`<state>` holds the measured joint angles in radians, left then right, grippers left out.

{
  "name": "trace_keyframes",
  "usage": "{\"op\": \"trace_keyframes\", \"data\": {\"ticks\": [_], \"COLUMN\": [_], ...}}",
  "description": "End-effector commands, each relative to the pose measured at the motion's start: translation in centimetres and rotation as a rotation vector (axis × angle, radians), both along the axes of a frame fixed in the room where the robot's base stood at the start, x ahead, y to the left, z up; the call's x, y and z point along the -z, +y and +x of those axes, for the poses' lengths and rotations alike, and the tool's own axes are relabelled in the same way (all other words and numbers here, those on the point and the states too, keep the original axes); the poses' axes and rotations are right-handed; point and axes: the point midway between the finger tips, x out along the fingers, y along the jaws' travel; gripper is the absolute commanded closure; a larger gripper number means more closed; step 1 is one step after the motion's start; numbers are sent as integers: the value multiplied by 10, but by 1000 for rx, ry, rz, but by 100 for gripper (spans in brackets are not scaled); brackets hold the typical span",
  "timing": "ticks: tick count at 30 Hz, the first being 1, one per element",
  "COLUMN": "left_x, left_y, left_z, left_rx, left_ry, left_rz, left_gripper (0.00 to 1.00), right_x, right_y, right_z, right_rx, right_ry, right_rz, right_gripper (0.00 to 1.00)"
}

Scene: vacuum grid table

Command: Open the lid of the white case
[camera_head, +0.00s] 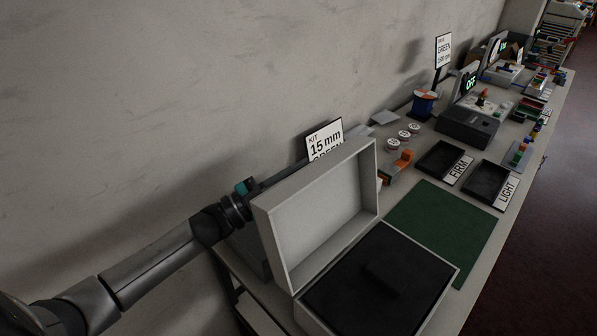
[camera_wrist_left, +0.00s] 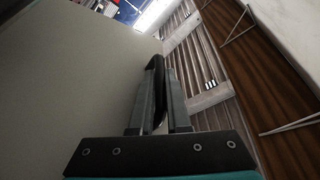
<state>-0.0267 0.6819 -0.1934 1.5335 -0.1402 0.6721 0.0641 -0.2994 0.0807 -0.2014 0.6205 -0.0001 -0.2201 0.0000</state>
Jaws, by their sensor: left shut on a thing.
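The white case (camera_head: 303,318) stands on the table at the lower middle of the head view. Its lid (camera_head: 325,215) stands raised at the back left edge, its pale inside facing the camera. The case bottom holds a dark lining (camera_head: 405,295) with a dark block-like shape on it. My left arm reaches behind the lid, which hides the fingertips in the head view. In the left wrist view my left gripper (camera_wrist_left: 157,80) is shut on a thin black part, apparently a handle of the lid, beside a broad pale surface (camera_wrist_left: 75,80). My right gripper is not in view.
A green mat (camera_head: 440,225) lies right of the case. Beyond it are black trays marked FIRM (camera_head: 440,158) and LIGHT (camera_head: 485,182). A "15 mm GREEN" kit sign (camera_head: 324,138) stands behind the lid. The wall runs close behind the table.

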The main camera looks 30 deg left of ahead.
Motion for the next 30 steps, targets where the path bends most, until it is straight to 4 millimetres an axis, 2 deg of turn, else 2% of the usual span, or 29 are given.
{"op": "trace_keyframes", "data": {"ticks": [4,8,15,21,30], "left_x": [-1,-8,-26,-33,-32], "left_y": [-1,-8,-32,-50,-57], "left_z": [-1,-3,-11,-18,-20], "left_rx": [0,1,1,2,0], "left_ry": [-1,-13,-63,-100,-116], "left_rz": [7,50,194,298,340], "left_gripper": [100,100,100,100,100], "right_x": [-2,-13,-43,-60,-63], "right_y": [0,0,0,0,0], "right_z": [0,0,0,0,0], "right_rx": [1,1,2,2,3], "right_ry": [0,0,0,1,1], "right_rz": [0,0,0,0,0], "right_gripper": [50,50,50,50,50]}}
